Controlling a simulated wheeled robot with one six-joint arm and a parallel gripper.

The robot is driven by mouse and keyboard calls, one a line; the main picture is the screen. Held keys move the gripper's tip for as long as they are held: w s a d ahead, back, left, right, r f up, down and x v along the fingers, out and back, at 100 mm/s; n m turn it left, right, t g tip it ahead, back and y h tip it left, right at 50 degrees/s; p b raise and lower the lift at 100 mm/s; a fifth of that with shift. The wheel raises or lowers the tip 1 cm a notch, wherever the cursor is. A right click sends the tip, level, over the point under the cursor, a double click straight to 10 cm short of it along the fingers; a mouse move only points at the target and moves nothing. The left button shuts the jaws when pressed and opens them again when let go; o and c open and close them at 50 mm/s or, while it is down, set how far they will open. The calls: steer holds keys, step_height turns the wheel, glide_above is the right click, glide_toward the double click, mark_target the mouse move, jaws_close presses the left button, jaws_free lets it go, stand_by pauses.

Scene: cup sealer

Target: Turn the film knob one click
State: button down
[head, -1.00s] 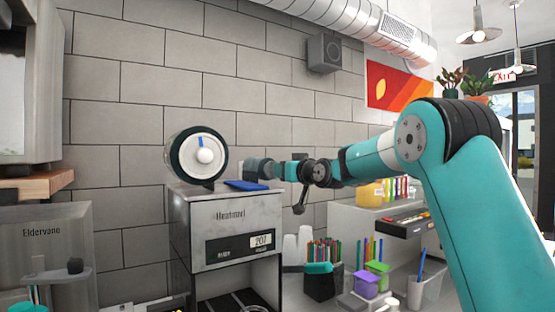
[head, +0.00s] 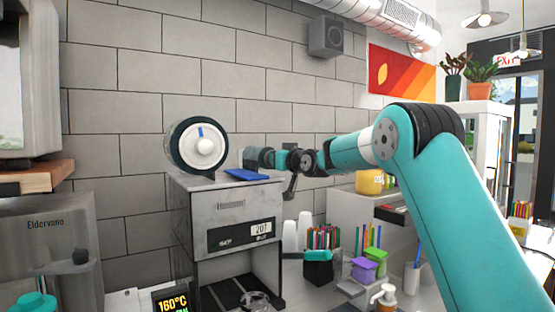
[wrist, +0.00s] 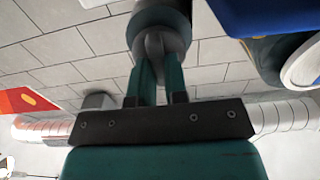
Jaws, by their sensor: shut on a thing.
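In the wrist view, the two teal fingers of my gripper (wrist: 159,65) are shut on the ridge of a round dark grey knob (wrist: 160,20), which I take as the film knob. In the head view, my gripper (head: 262,157) reaches left to just right of the film roll (head: 176,147), above the sealer's top. The roll has a dark rim and a white hub (head: 208,147) with a blue mark at its top. In the head view the knob is hard to tell from my gripper. The sealer (head: 222,211) is a grey box.
A blue slab (head: 245,174) lies on the sealer's top, just below my gripper. White cups (head: 289,235), a black pen holder (head: 318,270) and small lidded tubs (head: 365,269) stand to the right. A tiled wall (head: 264,80) rises behind.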

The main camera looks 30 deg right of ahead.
steer(key=shift+m, duration=0.3)
steer(key=m, duration=0.7)
steer(key=m+b, duration=0.1)
steer(key=m, duration=1.5)
steer(key=shift+d+f, duration=0.3)
steer(key=shift+f, duration=0.05)
stand_by(0.3)
steer(key=c, duration=1.1)
jaws_free()
steer(key=shift+c, duration=0.2)
